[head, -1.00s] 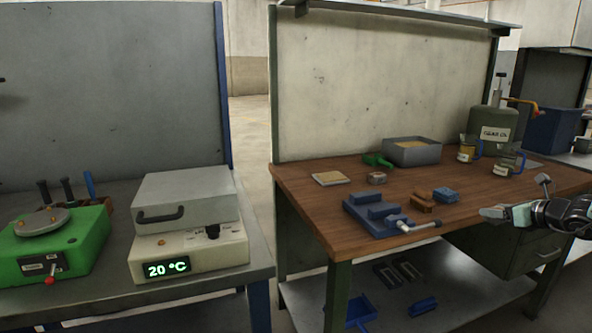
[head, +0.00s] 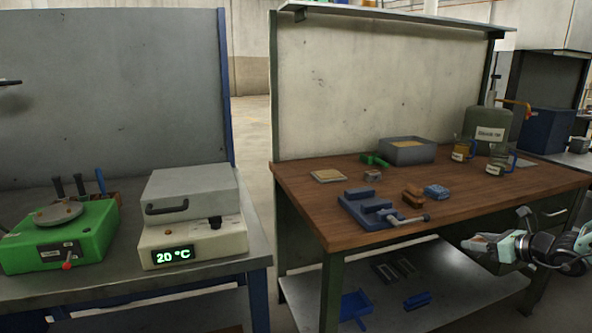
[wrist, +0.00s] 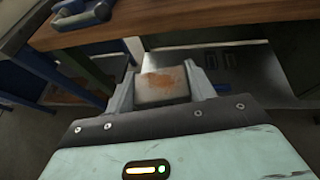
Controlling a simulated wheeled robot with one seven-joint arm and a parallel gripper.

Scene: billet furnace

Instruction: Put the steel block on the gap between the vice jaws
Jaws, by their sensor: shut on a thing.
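The steel block (wrist: 163,87), grey with a rusty orange patch on top, is between the fingers of my gripper (wrist: 165,82) in the wrist view. The fingers are shut on its two sides. In the head view my gripper (head: 482,243) is in front of the wooden bench, to the right of the vice and lower in the picture; the block is hard to make out there. The blue vice (head: 364,212) lies on the bench near its front left edge, with its jaws apart and nothing seen between them. Part of it shows at the wrist view's top left (wrist: 82,13).
Brown blocks (head: 412,197) and a blue block (head: 437,191) lie right of the vice. A grey tray (head: 407,151) and oil can (head: 488,131) stand behind. The bench's front edge and lower shelf (head: 400,292) are near my gripper. A furnace box (head: 192,222) stands left.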

